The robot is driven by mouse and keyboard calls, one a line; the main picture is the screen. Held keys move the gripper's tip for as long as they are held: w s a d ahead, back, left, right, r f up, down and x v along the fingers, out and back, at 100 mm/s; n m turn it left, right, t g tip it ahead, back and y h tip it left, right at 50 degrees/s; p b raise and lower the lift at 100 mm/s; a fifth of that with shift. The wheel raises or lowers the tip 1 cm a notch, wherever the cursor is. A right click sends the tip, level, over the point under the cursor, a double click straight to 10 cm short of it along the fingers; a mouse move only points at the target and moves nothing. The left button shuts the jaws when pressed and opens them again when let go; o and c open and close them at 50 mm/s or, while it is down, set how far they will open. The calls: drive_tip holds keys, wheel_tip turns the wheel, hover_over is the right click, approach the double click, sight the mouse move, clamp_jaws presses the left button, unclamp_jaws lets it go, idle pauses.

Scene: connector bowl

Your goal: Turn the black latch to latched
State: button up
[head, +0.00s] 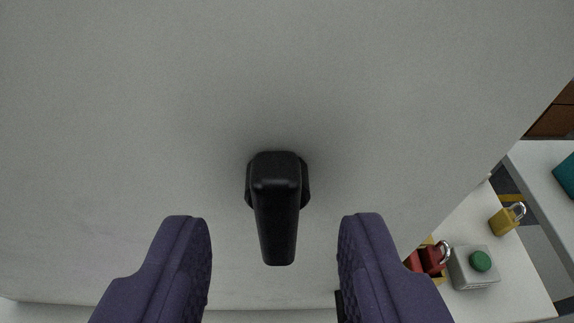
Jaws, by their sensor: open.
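The black latch (277,205) sits on a pale grey panel (130,110) in the middle of the head view. Its handle hangs nearly straight down in the picture from a rounded pivot at the top. My gripper (273,235) is open, with one purple finger on each side of the handle. Clear gaps show between the handle and both fingers, and I see no contact. How far the fingertips are from the panel is hard to tell.
At the lower right, a white surface (520,290) holds a grey box with a green button (480,262), a brass padlock (506,219) and a red padlock (434,258). A teal object (565,176) is at the right edge. The panel around the latch is bare.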

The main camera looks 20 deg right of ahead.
sight(276, 214)
drive_tip(key=x, duration=0.3)
drive_tip(key=shift+w+d+f, duration=0.1)
drive_tip(key=shift+w, duration=0.05)
clamp_jaws()
